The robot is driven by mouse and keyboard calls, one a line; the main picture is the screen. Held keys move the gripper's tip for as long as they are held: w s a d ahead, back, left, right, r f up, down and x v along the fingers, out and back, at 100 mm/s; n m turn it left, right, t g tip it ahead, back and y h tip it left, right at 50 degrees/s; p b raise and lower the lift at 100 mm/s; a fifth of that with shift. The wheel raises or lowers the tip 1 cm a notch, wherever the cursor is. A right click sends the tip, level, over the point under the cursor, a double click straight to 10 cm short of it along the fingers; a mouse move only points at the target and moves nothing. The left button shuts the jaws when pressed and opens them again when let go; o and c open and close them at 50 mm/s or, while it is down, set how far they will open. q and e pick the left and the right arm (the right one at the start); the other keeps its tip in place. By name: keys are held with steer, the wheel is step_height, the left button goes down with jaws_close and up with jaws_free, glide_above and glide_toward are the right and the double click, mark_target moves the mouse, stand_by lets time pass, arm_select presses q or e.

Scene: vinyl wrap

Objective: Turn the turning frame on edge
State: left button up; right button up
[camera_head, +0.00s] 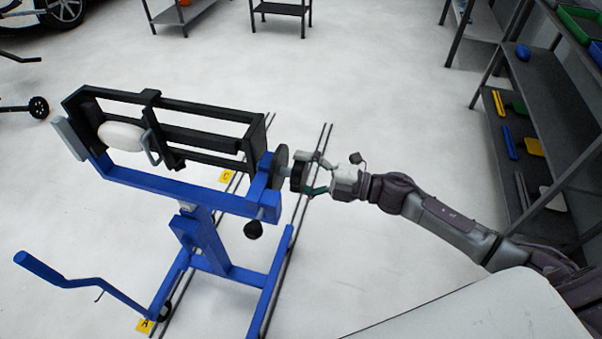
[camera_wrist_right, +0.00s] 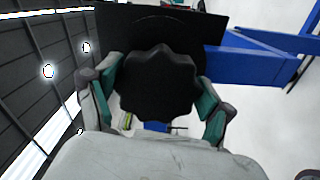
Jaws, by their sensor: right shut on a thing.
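The turning frame (camera_head: 184,113) is a black rectangular frame on a blue stand (camera_head: 205,241), at the left of the head view. It holds a white oval part (camera_head: 121,136) with a grey handle (camera_head: 152,147) in front. At its right end is a black disc (camera_head: 280,166) with a black lobed knob (camera_head: 297,171). My right gripper (camera_head: 315,176) is shut on this knob from the right. In the right wrist view the knob (camera_wrist_right: 157,86) sits between the two green-padded fingers. My left gripper is not in view.
A dark shelf rack (camera_head: 548,100) with tools and bins stands at the right.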

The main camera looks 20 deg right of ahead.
stand_by(0.5)
steer(key=o, duration=1.6)
steer(key=shift+c, duration=0.2)
steer(key=shift+d, duration=0.1)
steer(key=v, duration=1.2)
